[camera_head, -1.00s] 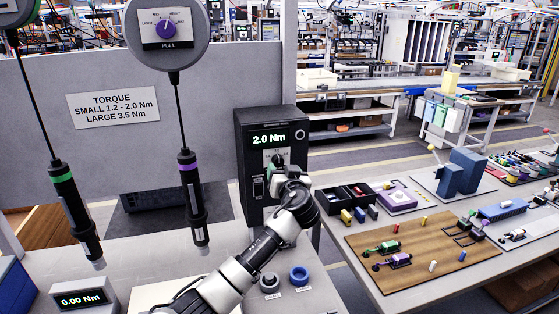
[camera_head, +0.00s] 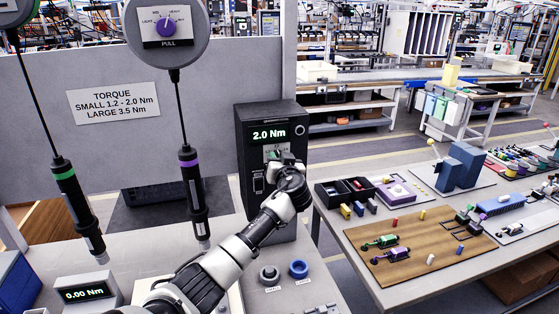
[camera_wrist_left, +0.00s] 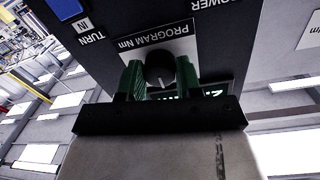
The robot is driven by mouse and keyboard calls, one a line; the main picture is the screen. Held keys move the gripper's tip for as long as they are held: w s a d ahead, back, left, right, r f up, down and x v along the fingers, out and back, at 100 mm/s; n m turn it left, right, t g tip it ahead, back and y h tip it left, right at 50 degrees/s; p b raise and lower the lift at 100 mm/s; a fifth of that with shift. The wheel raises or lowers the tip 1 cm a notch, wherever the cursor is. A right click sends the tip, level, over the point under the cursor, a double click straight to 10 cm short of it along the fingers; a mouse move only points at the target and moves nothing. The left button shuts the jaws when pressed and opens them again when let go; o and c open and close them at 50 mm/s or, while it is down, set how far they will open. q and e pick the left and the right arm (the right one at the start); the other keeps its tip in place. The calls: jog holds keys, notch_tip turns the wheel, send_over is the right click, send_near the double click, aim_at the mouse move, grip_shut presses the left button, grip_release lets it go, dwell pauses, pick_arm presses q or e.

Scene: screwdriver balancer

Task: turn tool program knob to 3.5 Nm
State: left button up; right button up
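The black tool controller box (camera_head: 244,165) stands on the bench and its display (camera_head: 269,135) reads 2.0 Nm. Its program knob is mostly hidden by my gripper in the head view. In the left wrist view the round black knob (camera_wrist_left: 160,68) with a light pointer mark sits on a plate labelled PROGRAM Nm (camera_wrist_left: 155,42). My left gripper (camera_head: 285,160) is at the box front. In the wrist view its green fingers (camera_wrist_left: 160,78) are spread, one on each side of the knob, with narrow gaps. My right gripper is not in view.
Two hanging screwdrivers, green-banded (camera_head: 79,210) and purple-banded (camera_head: 192,195), are left of my arm. A torque meter (camera_head: 88,293) reads 0.00 Nm. A sign (camera_head: 113,100) gives LARGE 3.5 Nm. Small and large sockets (camera_head: 298,269) sit in front of the box.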

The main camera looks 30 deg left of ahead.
pick_arm(q)
jog(key=shift+c, duration=0.5)
jog(key=shift+m, duration=0.3)
jog(key=shift+r+m+g+p, duration=0.1)
jog(key=shift+m+g+p, duration=0.4)
jog(key=shift+m, duration=5)
jog(key=o, duration=0.9)
jog(key=shift+d, duration=0.1)
